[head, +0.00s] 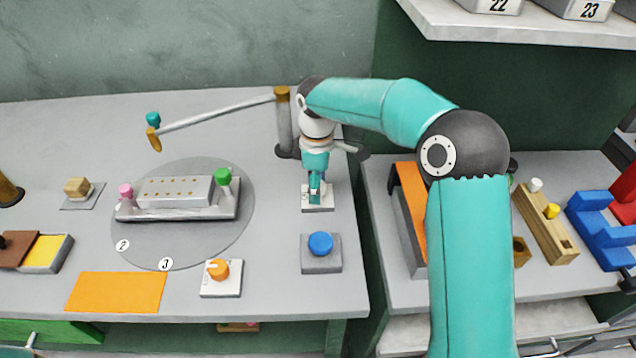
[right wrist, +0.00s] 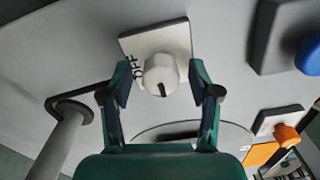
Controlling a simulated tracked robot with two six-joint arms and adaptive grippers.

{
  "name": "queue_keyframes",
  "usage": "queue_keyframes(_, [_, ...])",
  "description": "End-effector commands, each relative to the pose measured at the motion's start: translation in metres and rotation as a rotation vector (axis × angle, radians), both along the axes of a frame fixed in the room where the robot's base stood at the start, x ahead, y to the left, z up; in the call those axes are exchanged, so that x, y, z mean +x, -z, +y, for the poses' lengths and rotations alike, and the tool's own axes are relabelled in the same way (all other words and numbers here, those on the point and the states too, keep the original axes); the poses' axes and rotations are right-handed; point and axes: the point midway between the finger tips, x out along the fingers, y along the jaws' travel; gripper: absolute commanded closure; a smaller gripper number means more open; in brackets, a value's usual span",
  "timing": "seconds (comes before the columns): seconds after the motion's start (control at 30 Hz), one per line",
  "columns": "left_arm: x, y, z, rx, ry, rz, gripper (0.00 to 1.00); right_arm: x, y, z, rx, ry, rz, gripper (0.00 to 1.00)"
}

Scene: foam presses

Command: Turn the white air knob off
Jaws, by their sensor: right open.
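The white air knob (right wrist: 162,74) sits on a square white plate (right wrist: 150,40) in the right wrist view. A dark mark on the knob faces the bottom of that view, and the printed OFF label is at the knob's left, partly beside a finger. My right gripper (right wrist: 160,70) is open, with one finger on each side of the knob; I cannot tell whether they touch it. In the head view my right gripper (head: 315,189) points down over the plate (head: 318,207) and hides most of the knob. My left gripper is not in view.
A blue button (head: 320,243) on a grey box stands in front of the plate. An orange knob (head: 218,269) is to the front left. A post with a long swing arm (head: 215,113) stands close behind my gripper. A round turntable (head: 190,240) carries a metal mould.

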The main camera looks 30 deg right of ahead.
Motion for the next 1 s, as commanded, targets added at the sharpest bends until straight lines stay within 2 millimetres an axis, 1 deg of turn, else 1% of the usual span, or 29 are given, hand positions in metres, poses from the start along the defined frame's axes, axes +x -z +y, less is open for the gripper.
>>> queue_keyframes(0.07, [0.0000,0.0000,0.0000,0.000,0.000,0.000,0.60,-0.0001,0.0000,0.0001,0.000,0.000,0.000,0.38])
queue_keyframes(0.1, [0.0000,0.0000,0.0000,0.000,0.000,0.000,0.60,-0.0001,0.0000,0.0001,0.000,0.000,0.000,0.45])
queue_keyframes(0.27, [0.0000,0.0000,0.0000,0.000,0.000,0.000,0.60,0.0000,-0.0002,0.0001,0.000,0.000,0.000,0.71])
queue_keyframes(0.4, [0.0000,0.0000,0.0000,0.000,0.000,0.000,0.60,0.0000,-0.0003,0.0003,0.001,-0.001,0.001,0.95])
queue_keyframes(0.43, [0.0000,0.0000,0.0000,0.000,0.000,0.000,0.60,0.0000,-0.0002,0.0003,0.001,-0.001,0.001,0.98])
queue_keyframes(0.47, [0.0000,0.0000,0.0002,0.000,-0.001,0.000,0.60,0.0004,-0.0002,-0.0027,0.001,-0.001,0.001,0.98])
queue_keyframes(0.73, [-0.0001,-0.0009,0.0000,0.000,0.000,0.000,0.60,0.0006,-0.0005,0.0015,-0.002,0.024,0.003,0.98])
queue_keyframes(1.0, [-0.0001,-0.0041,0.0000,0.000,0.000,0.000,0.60,0.0009,-0.0009,0.0018,-0.001,0.157,0.002,0.98])
